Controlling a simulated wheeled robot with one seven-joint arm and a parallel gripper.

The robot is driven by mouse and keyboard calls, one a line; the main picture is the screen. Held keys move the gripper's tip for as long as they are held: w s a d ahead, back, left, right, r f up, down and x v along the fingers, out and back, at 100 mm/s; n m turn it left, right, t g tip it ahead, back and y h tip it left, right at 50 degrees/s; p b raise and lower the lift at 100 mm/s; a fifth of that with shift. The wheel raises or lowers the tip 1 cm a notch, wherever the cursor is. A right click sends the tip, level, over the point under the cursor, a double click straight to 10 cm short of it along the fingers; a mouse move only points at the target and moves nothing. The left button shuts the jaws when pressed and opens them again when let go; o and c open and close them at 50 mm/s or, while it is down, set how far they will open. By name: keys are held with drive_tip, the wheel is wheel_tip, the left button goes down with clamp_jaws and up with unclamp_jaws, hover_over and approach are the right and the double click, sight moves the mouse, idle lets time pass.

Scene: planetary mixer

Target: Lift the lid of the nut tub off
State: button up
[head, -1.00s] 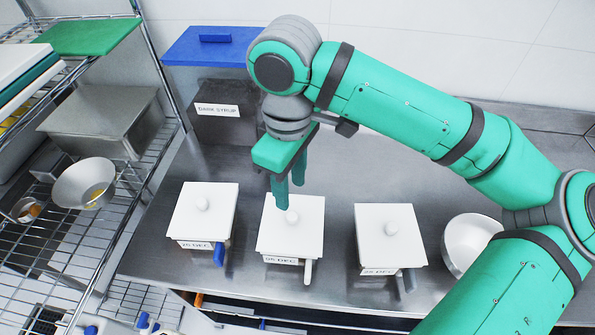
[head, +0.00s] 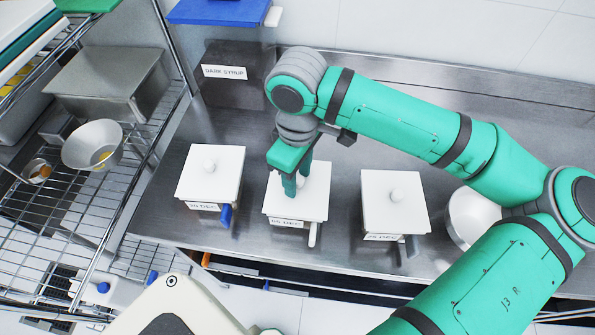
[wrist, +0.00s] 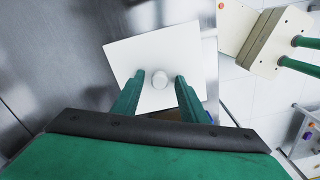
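Three white lidded tubs stand in a row on the steel counter: a left tub (head: 210,172), a middle tub (head: 312,205) and a right tub (head: 393,208). Each has a round knob on its lid and a small front label; the readable lettering looks like dates, so I cannot tell the nut tub by name. My gripper (head: 297,185) points down over the middle tub's lid. In the wrist view, my gripper (wrist: 158,80) is open, one finger on each side of the lid's knob (wrist: 160,76), with gaps visible. The lid is seated on its tub.
A metal bowl (head: 470,215) is right of the right tub. A wire rack (head: 60,200) with a bowl (head: 93,145) flanks the left side. Bare counter separates the tubs.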

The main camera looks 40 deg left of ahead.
sight(298, 178)
clamp_jaws()
drive_tip(key=c, duration=0.7)
unclamp_jaws()
drive_tip(key=shift+c, duration=0.2)
clamp_jaws()
drive_tip(key=shift+r, duration=0.1)
drive_tip(key=shift+w+r, duration=0.1)
drive_tip(key=shift+r, duration=1)
drive_tip(key=shift+r, duration=2)
